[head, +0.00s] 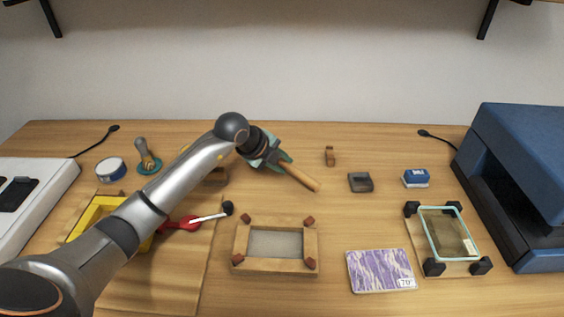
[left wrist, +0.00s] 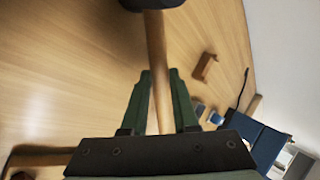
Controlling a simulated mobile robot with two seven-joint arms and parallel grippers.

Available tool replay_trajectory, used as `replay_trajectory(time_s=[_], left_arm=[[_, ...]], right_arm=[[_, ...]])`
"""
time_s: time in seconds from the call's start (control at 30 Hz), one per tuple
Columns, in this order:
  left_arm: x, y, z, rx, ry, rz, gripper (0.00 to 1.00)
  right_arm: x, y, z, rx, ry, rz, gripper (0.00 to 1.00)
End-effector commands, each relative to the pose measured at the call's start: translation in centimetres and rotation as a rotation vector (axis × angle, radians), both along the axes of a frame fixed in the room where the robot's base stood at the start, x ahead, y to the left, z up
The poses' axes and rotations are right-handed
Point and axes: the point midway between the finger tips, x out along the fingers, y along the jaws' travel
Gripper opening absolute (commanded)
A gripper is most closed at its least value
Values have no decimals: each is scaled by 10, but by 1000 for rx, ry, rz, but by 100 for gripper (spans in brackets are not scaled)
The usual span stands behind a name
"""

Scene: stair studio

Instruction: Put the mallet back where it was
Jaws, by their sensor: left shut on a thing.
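My left gripper (head: 268,158) is shut on the wooden handle of the mallet (head: 302,177) and holds it over the back middle of the table. In the head view the handle slants down to the right from the fingers, and the mallet's head is hidden. In the left wrist view the handle (left wrist: 156,50) runs between the green fingers (left wrist: 158,98) to a dark head at the top edge. A small brown notched block (head: 330,156) stands on the table to the right of the gripper; it also shows in the left wrist view (left wrist: 205,67). My right gripper is not in view.
A wooden frame with corner blocks (head: 240,257) lies in front. A purple patterned block (head: 381,271), a glass-topped stand (head: 419,251), a grey block (head: 360,182) and a blue-white box (head: 415,178) lie right. A blue machine (head: 525,150) bounds the right. Yellow frame (head: 90,213) lies left.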

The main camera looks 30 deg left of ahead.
Motion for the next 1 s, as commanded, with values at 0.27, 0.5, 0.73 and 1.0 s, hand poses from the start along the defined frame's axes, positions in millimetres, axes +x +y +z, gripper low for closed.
replay_trajectory(time_s=[0.27,0.5,0.73,1.0], left_arm=[[0,0,-2,0,1,1,41],[0,0,-2,0,1,1,58],[-1,1,3,1,0,1,58],[-28,11,38,3,-3,2,58]], right_arm=[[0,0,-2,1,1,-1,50],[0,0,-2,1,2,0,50],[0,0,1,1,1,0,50],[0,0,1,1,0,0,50]])
